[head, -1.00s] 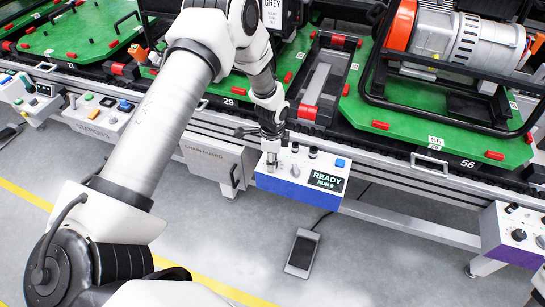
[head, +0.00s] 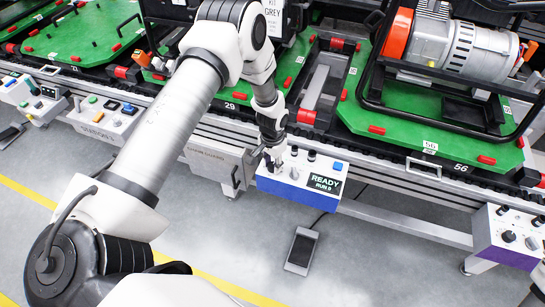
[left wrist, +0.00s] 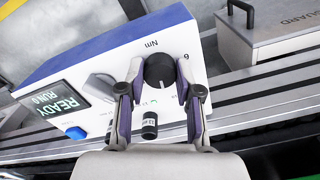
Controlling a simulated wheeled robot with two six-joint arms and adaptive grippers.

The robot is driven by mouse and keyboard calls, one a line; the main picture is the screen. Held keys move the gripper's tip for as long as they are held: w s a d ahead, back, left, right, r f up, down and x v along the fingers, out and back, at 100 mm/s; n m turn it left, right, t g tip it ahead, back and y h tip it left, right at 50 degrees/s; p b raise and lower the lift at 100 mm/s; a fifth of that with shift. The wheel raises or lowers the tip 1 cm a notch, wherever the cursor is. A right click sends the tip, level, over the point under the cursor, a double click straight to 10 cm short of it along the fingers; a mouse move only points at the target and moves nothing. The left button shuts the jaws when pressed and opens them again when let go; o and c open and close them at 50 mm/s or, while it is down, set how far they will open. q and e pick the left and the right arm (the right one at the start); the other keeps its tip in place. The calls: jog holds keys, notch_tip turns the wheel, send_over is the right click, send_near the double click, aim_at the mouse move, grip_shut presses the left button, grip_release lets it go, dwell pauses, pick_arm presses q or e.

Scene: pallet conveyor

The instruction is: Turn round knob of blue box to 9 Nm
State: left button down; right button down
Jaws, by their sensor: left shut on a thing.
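The blue box (head: 300,190) has a white top and a blue front side, and it hangs on the conveyor's near side. It also shows in the left wrist view (left wrist: 120,52). Its round black knob (left wrist: 158,71) sits near a printed "Nm" and a digit that reads as 6 or 9 from this angle. My left gripper (left wrist: 158,82) is shut on the knob, one finger on each side. In the head view the left gripper (head: 272,160) hides the knob. The pointer's exact setting cannot be read. My right gripper is not in view.
The box also carries a grey selector (left wrist: 101,88), small black knobs (left wrist: 149,124), a blue button (left wrist: 76,132) and a screen (left wrist: 53,101) reading READY. A grey guard box (head: 217,160) stands close on the left. A foot pedal (head: 303,250) lies on the floor.

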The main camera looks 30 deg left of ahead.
pick_arm(q)
jog(key=n+p, duration=0.1)
jog(key=n, duration=0.2)
jog(key=shift+s+n+p, duration=0.15)
jog(key=shift+n+p, duration=0.15)
jog(key=shift+n, duration=0.1)
jog(key=n+p, duration=0.1)
jog(key=n, duration=0.2)
jog(key=shift+p, duration=0.4)
jog(key=n+p, duration=0.2)
jog(key=n, duration=0.2)
jog(key=shift+n, duration=0.3)
jog(key=shift+d+f+n+p, duration=0.1)
jog(key=shift+n+p, duration=0.2)
jog(key=shift+n, duration=0.6)
jog(key=c, duration=0.8)
grip_release()
